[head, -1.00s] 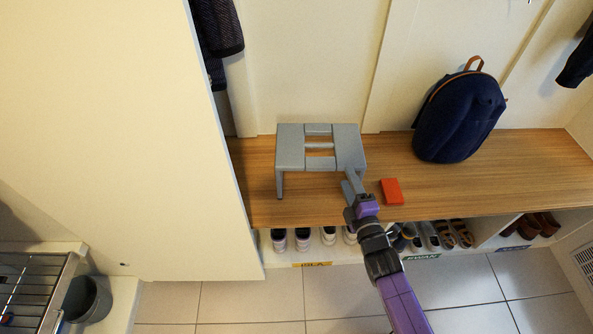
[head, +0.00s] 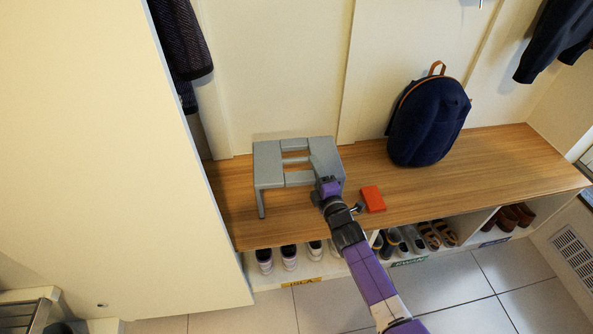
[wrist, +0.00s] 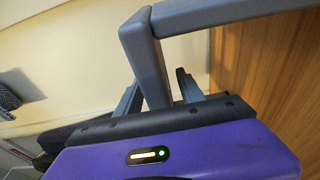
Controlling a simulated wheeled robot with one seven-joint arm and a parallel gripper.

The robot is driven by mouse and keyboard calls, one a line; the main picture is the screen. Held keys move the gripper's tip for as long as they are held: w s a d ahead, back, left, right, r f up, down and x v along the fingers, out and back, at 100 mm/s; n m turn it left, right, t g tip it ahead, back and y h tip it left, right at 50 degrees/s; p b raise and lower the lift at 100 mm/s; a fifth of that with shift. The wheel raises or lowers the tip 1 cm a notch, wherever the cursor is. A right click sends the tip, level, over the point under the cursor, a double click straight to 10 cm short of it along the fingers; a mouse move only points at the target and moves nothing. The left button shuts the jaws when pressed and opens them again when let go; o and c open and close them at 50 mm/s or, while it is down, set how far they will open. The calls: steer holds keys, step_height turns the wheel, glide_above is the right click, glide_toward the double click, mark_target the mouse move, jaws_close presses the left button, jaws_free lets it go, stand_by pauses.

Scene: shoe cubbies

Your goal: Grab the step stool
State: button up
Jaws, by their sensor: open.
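The grey step stool (head: 268,177) stands upright on the wooden bench, with slots in its top. My gripper (head: 325,185) is at its front right corner and hides the leg there in the head view. In the wrist view a grey leg of the stool (wrist: 148,60) comes down from the top's edge and passes between the two fingers of my gripper (wrist: 160,90). The fingers are apart, with room showing on the right side of the leg. Whether either finger touches the leg is hard to tell.
A red box (head: 372,199) lies on the bench (head: 480,155) just right of my gripper. A dark blue backpack (head: 428,122) stands further right. Shoes sit in cubbies below. A tall cream panel (head: 120,180) rises at the left, and coats hang above.

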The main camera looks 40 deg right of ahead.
jaws_close()
stand_by(1.3)
steer(key=shift+r, duration=0.2)
